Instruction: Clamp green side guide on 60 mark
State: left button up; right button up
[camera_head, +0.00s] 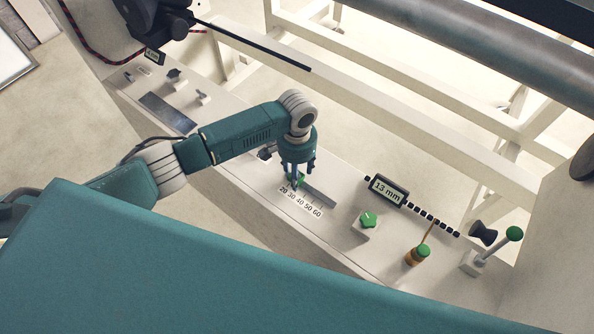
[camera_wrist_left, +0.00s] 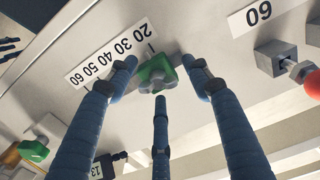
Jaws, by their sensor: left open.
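The green side guide (camera_head: 300,178) sits by the 20 end of the number scale (camera_head: 301,202), which runs from 20 to 60, on the white bench. In the left wrist view the green guide (camera_wrist_left: 155,72) has a grey knob-like part on it and sits beside the 20 end of the scale (camera_wrist_left: 108,54). My left gripper (camera_head: 297,182) points down over the guide. Its three fingers (camera_wrist_left: 160,85) are open and spread around the guide; I cannot tell whether any finger touches it. My right gripper is not in view.
A grey slot strip (camera_head: 320,196) runs along the bench past the scale. To the right stand a green star knob (camera_head: 368,219), a "13 mm" display (camera_head: 388,190), an orange-and-green item (camera_head: 419,254) and a green-tipped lever (camera_head: 513,234). A red ball (camera_wrist_left: 312,84) shows in the wrist view.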

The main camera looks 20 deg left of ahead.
pick_arm(q)
jog(key=shift+c, duration=0.3)
grip_shut()
jog(key=shift+d+r, duration=0.1)
jog(key=shift+d, duration=0.1)
jog(key=s+d+p, duration=0.1)
jog(key=d, duration=0.2)
jog(key=s+d+p, duration=0.1)
jog(key=d+p, duration=0.1)
jog(key=d, duration=0.2)
jog(key=s+d+p, duration=0.1)
jog(key=d, duration=0.2)
jog(key=shift+s+d+r+p, duration=0.1)
jog(key=shift+s+d+p, duration=0.1)
jog(key=shift+p, duration=0.1)
jog(key=shift+o, duration=0.2)
grip_release()
jog(key=shift+s+a+f, duration=0.1)
jog(key=shift+a+f, duration=0.05)
jog(key=shift+f, duration=0.05)
